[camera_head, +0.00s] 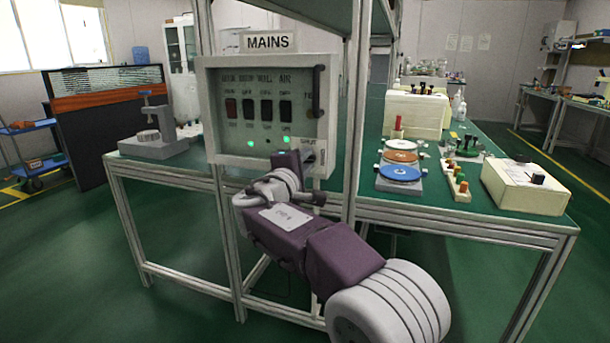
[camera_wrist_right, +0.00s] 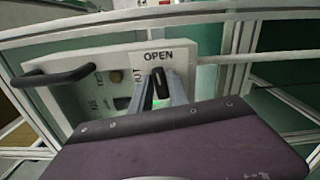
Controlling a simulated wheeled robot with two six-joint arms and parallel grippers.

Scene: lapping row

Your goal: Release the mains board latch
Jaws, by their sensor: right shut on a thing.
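The mains board (camera_head: 212,120) is a pale box with a MAINS sign (camera_head: 268,42) above it, dark rocker switches, one reddish switch and green lit lamps. A dark handle (camera_head: 319,92) stands on its right side. My right gripper (camera_head: 300,158) is at the board's lower right corner and hides most of the latch there. In the right wrist view the gripper's fingers (camera_wrist_right: 161,95) are shut on the dark latch (camera_wrist_right: 160,82), just by an OPEN label (camera_wrist_right: 158,55). My left gripper is not in view.
The board hangs on a metal frame (camera_head: 352,130) whose posts stand close to my right arm. A green bench to the right holds polishing discs (camera_head: 400,173), a bottle rack (camera_head: 456,182) and a cream box (camera_head: 527,183). A grey press (camera_head: 155,130) stands left.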

